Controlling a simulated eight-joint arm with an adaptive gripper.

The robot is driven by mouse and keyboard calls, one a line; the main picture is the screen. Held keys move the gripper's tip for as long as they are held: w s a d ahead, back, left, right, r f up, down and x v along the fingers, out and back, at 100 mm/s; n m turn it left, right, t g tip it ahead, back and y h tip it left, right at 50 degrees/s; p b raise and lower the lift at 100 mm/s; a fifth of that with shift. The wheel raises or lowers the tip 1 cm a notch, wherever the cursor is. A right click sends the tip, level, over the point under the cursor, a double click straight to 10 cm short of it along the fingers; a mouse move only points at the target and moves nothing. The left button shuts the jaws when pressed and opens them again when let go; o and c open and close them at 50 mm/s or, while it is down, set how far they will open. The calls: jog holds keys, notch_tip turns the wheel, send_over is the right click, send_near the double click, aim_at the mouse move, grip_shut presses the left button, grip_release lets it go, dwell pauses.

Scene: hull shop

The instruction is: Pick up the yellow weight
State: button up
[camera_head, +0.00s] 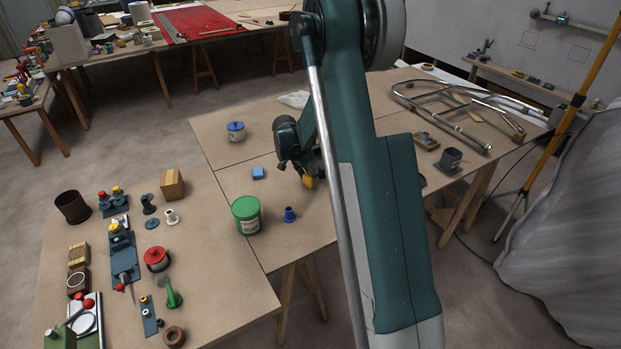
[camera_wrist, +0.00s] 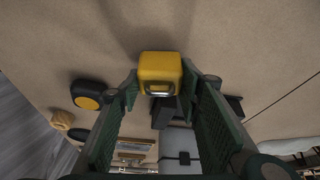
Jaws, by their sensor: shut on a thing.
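The yellow weight (camera_wrist: 160,68) is a small rounded block with a metallic patch on its near face. In the wrist view it sits between the two green-padded fingers of my gripper (camera_wrist: 160,86), which are closed against its sides. In the head view the yellow weight (camera_head: 308,182) shows as a small yellow patch at the tip of my gripper (camera_head: 304,174), over the middle table. My arm hides part of the gripper and the table behind it. I cannot tell whether the weight touches the table or hangs just above it.
A blue block (camera_head: 259,173), a green can (camera_head: 246,215) and a small blue part (camera_head: 289,214) stand left of and in front of my gripper. A blue-lidded pot (camera_head: 236,131) is farther back. A black, yellow-faced item (camera_wrist: 88,97) lies left in the wrist view.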

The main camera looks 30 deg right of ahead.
jog(key=shift+r+p, duration=0.8)
jog(key=shift+r, duration=3.95)
